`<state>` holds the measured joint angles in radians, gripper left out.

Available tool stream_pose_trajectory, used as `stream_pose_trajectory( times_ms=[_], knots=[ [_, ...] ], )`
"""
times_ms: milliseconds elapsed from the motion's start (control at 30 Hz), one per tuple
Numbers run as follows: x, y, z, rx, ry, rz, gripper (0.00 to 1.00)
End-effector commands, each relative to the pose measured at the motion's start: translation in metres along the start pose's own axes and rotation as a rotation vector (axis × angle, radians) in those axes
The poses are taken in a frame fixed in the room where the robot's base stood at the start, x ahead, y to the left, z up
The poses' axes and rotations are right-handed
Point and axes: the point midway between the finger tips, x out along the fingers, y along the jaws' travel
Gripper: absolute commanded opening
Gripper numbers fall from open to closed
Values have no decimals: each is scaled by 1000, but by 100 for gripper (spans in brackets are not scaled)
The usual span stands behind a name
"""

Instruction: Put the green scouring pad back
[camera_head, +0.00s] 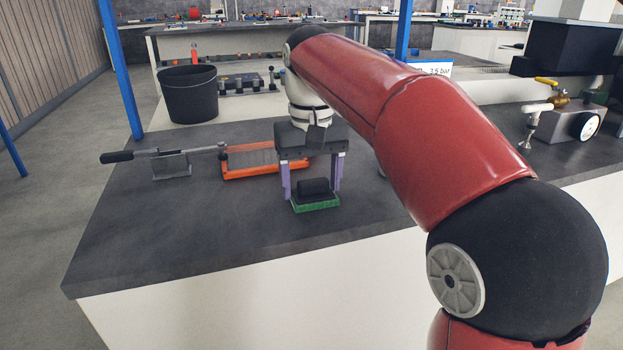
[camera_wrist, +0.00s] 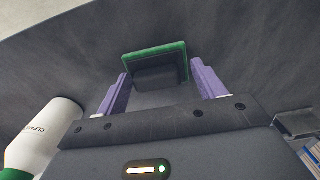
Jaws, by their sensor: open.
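The green scouring pad (camera_head: 318,206) has a black grip block on top and lies on the dark bench top near its front edge. My gripper (camera_head: 312,193) points down over it, with its two purple fingers spread apart on either side of the black block. In the wrist view the pad (camera_wrist: 181,50) shows just beyond and between the fingertips (camera_wrist: 160,75), with gaps beside the block. Nothing is held. Whether the fingertips touch the bench is not clear.
A black bucket (camera_head: 189,93) stands further back. A white bottle (camera_wrist: 45,135) shows in the wrist view. The bench's front left is clear.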

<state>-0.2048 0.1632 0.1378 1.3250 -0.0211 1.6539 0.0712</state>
Motion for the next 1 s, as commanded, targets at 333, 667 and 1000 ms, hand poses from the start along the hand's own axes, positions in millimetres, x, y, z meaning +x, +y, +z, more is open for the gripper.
stream_pose_trajectory(
  times_ms=[333, 667, 1000],
  knots=[
    [-33, 0, -1, 1, -4, 2, 72],
    [-72, -2, 0, 1, -2, 2, 72],
    [-67, 14, 32, 38, 69, 17, 72]
  ],
)
